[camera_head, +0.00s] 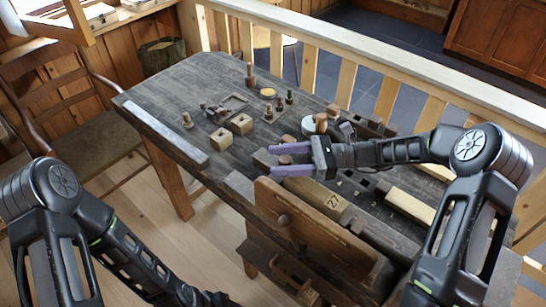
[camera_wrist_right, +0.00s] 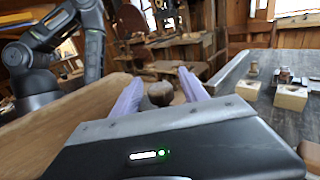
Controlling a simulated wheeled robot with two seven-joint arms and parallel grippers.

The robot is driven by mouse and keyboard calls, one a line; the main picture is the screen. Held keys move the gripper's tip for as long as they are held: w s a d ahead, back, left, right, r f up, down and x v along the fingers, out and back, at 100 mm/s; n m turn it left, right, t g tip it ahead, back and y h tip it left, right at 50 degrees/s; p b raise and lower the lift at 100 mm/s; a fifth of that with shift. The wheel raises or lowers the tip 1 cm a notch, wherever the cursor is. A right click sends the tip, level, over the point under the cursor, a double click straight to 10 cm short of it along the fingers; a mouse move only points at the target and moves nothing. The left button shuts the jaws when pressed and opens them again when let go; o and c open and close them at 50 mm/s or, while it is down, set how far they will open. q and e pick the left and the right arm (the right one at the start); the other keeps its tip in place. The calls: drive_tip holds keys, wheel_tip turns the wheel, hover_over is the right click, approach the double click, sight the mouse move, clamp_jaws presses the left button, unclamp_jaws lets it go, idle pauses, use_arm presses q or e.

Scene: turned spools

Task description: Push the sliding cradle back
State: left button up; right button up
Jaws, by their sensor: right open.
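I cannot tell for sure which piece is the sliding cradle; a dark piece on a shallow frame (camera_head: 235,102) lies at the middle of the bench, among small turned spools. My right gripper (camera_head: 272,160) has two purple fingers spread apart and pointing left, over the bench near its front edge. In the wrist view the open fingers (camera_wrist_right: 160,88) frame a round brown wooden knob (camera_wrist_right: 160,95); I cannot tell whether they touch it. My left arm comes in at the lower left, but its fingers do not show.
Two pale wooden blocks (camera_head: 241,124) stand left of the right gripper. A long block marked 27 (camera_head: 318,198) and a brown vise board (camera_head: 310,235) lie in front. A spool (camera_head: 250,75) stands at the back. The bench's left end (camera_head: 160,100) is mostly clear.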

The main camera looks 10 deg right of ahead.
drive_tip(key=shift+w+a, duration=0.1)
drive_tip(key=shift+a, duration=0.95)
drive_tip(key=shift+c, duration=0.2)
clamp_jaws()
idle(0.5)
